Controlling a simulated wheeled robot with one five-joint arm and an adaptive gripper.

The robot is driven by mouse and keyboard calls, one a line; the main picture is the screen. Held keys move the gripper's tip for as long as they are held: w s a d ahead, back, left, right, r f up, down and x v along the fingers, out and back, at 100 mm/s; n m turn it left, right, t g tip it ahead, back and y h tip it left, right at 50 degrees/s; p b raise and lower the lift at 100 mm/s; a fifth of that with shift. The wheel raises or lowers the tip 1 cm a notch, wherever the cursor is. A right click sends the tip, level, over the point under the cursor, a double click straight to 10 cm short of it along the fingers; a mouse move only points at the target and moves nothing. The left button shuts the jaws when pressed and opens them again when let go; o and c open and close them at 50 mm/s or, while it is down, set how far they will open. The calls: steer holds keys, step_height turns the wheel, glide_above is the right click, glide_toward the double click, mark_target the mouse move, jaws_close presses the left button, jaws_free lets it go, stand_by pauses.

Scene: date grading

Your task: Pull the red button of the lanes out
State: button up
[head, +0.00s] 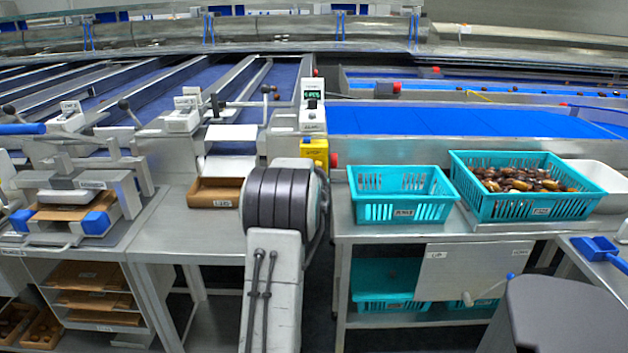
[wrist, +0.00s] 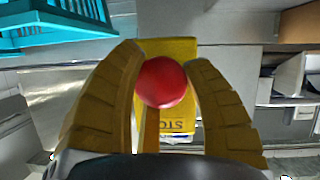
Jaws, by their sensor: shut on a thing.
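The red button (wrist: 162,82) is a round knob on a yellow box (wrist: 180,48), seen near the middle of the wrist view. Part of the box's lettering shows upside down below the knob. My gripper (wrist: 164,74) has its two yellow ribbed fingers on either side of the knob and is shut on it. My arm hides the gripper there.
A teal crate (head: 358,214) stands on the steel table right of my arm, and a second teal crate (head: 478,207) holds dates. A cardboard tray (head: 213,200) lies to the left. A blue belt (head: 450,121) runs behind the crates.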

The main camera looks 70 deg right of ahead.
steer(key=shift+s+a+f+b, duration=0.15)
steer(key=shift+a+f+b, duration=0.2)
steer(key=shift+a+b, duration=0.15)
steer(key=o, duration=0.9)
steer(key=shift+a, duration=0.1)
steer(key=o, duration=0.3)
steer(key=shift+r, duration=0.15)
steer(key=shift+r, duration=0.1)
steer(key=v, duration=1.2)
